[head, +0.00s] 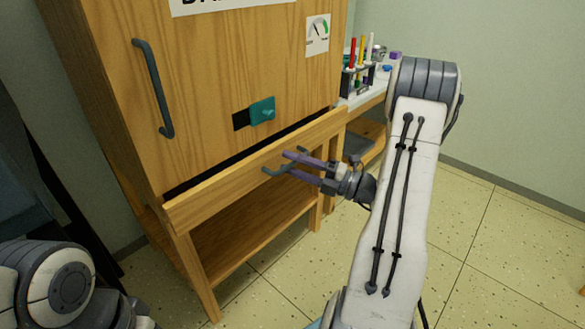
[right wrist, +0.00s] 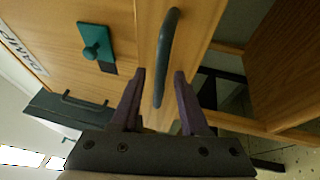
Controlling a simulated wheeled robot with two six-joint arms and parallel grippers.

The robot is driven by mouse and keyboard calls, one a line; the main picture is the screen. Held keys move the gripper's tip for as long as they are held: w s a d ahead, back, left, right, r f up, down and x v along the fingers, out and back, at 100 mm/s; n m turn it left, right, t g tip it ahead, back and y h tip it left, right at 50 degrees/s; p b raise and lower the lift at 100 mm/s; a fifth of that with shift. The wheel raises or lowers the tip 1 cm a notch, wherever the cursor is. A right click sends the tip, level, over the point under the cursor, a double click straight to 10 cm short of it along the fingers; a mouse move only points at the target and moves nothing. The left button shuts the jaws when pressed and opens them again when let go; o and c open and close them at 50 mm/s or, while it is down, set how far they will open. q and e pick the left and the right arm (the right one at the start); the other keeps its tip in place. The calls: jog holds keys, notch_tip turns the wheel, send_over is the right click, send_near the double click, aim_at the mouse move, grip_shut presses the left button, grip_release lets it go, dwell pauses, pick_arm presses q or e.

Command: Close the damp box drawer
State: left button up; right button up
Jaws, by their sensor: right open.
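The damp box (head: 200,70) is a tall wooden cabinet on legs. Its drawer (head: 222,184) sits below the door and stands out a little, with a dark gap along its top. The drawer has a grey bar handle (head: 271,171), partly hidden by my fingers in the head view. My right gripper (head: 287,163) is open at this handle. In the right wrist view the handle (right wrist: 169,45) runs between the two purple fingers, with space on either side; I cannot tell whether they touch it. My left arm shows at the lower left, but its gripper is out of view.
The shut door above has a long grey handle (head: 153,88) and a teal latch (head: 262,111). An open wooden shelf (head: 235,240) lies beneath the drawer. A side table with a rack of coloured tools (head: 357,78) stands behind. Floor at the right is clear.

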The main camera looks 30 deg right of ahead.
grip_shut()
jog(key=shift+w, duration=0.1)
dwell(1.4)
